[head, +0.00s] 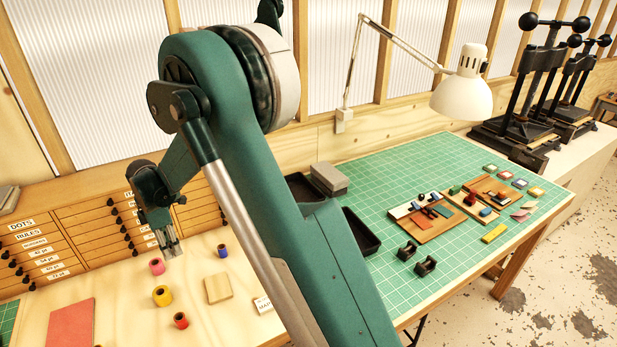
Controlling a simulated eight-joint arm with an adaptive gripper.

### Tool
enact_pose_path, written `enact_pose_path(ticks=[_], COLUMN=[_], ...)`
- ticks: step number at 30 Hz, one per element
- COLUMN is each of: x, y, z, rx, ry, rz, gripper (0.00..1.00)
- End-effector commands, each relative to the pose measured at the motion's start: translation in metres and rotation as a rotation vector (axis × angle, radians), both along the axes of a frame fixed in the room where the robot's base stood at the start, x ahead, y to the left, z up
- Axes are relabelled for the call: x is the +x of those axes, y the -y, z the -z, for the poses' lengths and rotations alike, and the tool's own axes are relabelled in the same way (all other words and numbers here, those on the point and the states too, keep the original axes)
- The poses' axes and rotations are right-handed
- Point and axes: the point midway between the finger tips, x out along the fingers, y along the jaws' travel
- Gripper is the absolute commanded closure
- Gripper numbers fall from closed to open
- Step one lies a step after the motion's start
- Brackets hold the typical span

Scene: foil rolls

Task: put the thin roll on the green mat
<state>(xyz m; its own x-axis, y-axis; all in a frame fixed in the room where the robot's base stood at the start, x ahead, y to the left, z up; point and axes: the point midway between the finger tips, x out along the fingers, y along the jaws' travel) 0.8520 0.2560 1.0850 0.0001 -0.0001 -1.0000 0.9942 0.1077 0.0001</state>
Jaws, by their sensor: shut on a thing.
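My gripper (171,246) is at the left, low over the pale wooden bench, fingers pointing down. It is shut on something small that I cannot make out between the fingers. A pink roll (157,267) is just below and left of the fingertips. A blue roll (222,251), a yellow roll (162,296) and a red roll (180,321) stand apart on the bench. I cannot tell which roll is the thin one. A corner of a green gridded mat (8,318) shows at the left edge; a large green gridded surface (385,170) covers the right table.
A red mat (71,325), a tan block (218,289) and a white label card (262,304) lie on the bench. Wooden drawers (95,245) stand behind. My arm hides the middle of the view. A lamp (465,95) and dark trays (361,231) are at the right table.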

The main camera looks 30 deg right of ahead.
Motion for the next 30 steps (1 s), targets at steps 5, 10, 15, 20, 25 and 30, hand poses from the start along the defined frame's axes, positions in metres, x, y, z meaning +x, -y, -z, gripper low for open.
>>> enact_pose_path(ticks=[5,10,15,20,25,30], x=[-0.001,-0.006,-0.015,-0.026,-0.042,-0.06], y=[0.06,0.113,0.165,0.212,0.26,0.307], z=[-0.002,-0.003,-0.004,-0.006,-0.006,-0.007], rx=[0.0,0.0,0.0,0.0,0.0,0.0], ry=[0.0,0.0,0.0,0.0,0.0,0.0], rz=[0.085,0.163,0.24,0.314,0.391,0.469], gripper=[0.88,0.88,0.88,0.88,0.88,0.88])
